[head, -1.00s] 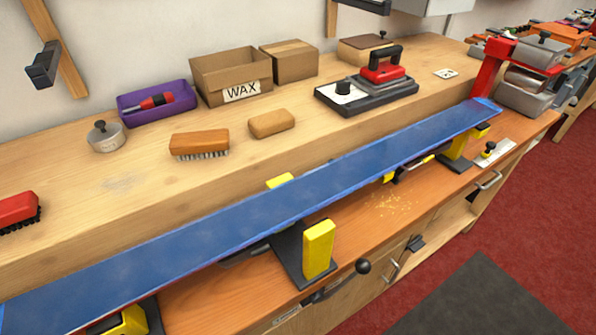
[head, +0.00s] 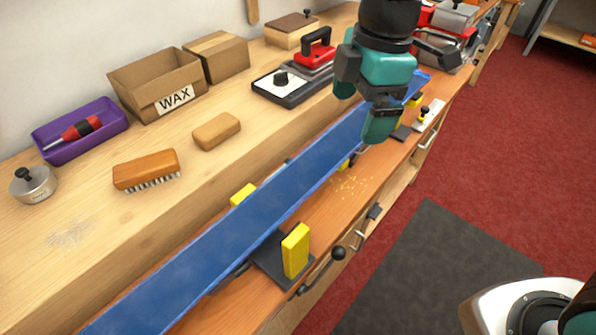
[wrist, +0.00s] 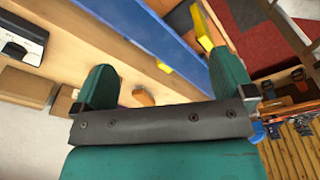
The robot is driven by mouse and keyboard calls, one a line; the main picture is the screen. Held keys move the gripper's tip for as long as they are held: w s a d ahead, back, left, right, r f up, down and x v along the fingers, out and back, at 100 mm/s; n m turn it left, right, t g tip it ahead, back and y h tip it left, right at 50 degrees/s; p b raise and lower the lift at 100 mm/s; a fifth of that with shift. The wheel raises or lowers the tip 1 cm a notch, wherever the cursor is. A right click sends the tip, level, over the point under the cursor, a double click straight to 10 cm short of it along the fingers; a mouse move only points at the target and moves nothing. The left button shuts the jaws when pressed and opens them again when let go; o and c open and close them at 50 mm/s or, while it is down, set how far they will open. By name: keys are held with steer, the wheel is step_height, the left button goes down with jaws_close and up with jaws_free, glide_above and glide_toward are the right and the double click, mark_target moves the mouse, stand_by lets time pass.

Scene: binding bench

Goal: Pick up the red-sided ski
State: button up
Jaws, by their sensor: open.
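A long ski (head: 262,205) lies with its blue face up across the yellow-padded supports along the front of the bench. Its visible near edge looks blue, and I cannot make out a red side now. My gripper (head: 362,108) is teal, open and empty, over the far part of the ski, which it partly hides. In the wrist view the ski (wrist: 140,32) runs slantwise past the open fingers (wrist: 163,65), and part of it is hidden behind the right finger. I cannot tell the height of the fingers above it.
A yellow clamp pad (head: 296,250) stands upright at the ski's near side. The wax box (head: 158,88), brush (head: 146,168), cork block (head: 217,131) and waxing iron (head: 315,48) sit on the raised shelf behind.

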steer(key=w+a+n+h+p, duration=0.1)
steer(key=w+a+n, duration=0.2)
steer(key=w+n, duration=0.25)
steer(key=n+p, duration=0.1)
steer(key=p, duration=0.1)
glide_toward(320, 158)
step_height(320, 158, down, 7)
steer(key=shift+s+d+r, duration=0.1)
steer(key=shift+d+r, duration=0.05)
steer(key=shift+a+f+p, duration=0.15)
steer(key=shift+f+p, duration=0.45)
steer(key=shift+f, duration=0.8)
steer(key=shift+a+f+p, duration=0.1)
steer(key=shift+f+p, duration=0.5)
steer(key=shift+f, duration=0.8)
steer(key=shift+r, duration=0.1)
steer(key=c, duration=1)
